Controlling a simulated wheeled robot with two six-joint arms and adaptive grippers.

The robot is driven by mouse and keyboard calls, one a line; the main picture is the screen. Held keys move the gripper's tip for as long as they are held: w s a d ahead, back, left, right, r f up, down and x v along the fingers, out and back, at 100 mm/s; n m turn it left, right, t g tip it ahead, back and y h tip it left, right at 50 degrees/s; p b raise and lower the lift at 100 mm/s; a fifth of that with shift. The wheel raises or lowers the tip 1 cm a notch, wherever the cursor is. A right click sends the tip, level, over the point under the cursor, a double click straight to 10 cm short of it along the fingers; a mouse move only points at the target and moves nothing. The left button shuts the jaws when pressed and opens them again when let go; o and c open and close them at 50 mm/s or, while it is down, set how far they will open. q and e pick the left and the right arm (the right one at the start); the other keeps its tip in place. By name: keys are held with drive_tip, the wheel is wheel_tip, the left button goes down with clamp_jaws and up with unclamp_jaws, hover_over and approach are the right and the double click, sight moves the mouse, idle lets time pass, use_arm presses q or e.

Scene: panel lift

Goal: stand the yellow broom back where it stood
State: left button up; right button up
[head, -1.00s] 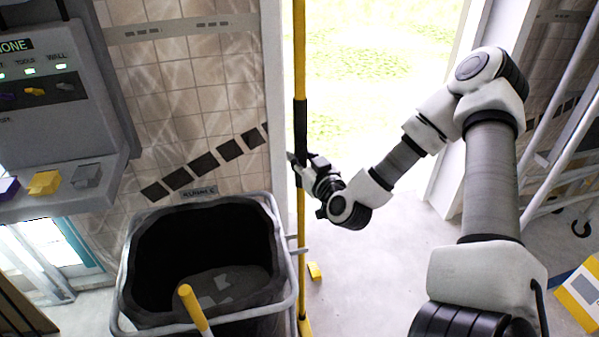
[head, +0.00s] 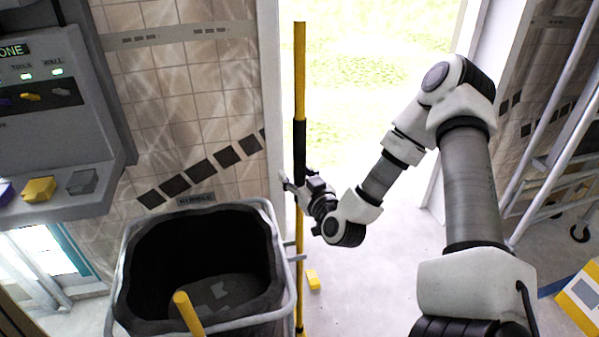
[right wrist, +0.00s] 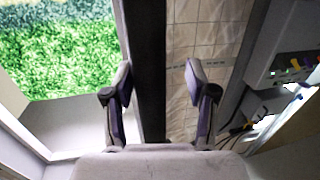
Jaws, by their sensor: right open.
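The yellow broom (head: 300,75) stands close to upright in the head view, beside the doorway's left edge. Its black grip section (head: 299,140) is at mid-height, and its lower end runs out of the picture. My right gripper (head: 294,184) is at the lower end of that grip. In the right wrist view its two fingers (right wrist: 158,95) are apart, with the dark shaft (right wrist: 151,50) between them, closer to the left finger. I cannot tell whether a finger touches it. My left gripper is not in view.
A dark rubble bin (head: 128,265) stands left of the broom. A second yellow handle (head: 190,314) rises in front of it. A grey control panel (head: 60,130) is on the left wall. A small yellow block (head: 313,279) lies on the floor. A ladder-like rack (head: 560,110) stands right.

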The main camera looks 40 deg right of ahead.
drive_tip(key=p+v, duration=0.8)
drive_tip(key=v, duration=0.4)
drive_tip(key=s+a+f+n+g+y, duration=0.1)
drive_tip(key=a+f+n+g+y, duration=0.2)
drive_tip(key=a+f+g+y, duration=0.65)
drive_tip(key=s+a+f+g+h, duration=0.2)
drive_tip(key=s+a+f+g, duration=0.1)
drive_tip(key=s+f, duration=0.3)
drive_tip(key=s+a+f+g+h, duration=0.2)
drive_tip(key=s+a+f+g, duration=0.2)
drive_tip(key=s, duration=0.5)
drive_tip(key=shift+a+f, duration=0.15)
drive_tip(key=shift+f, duration=0.8)
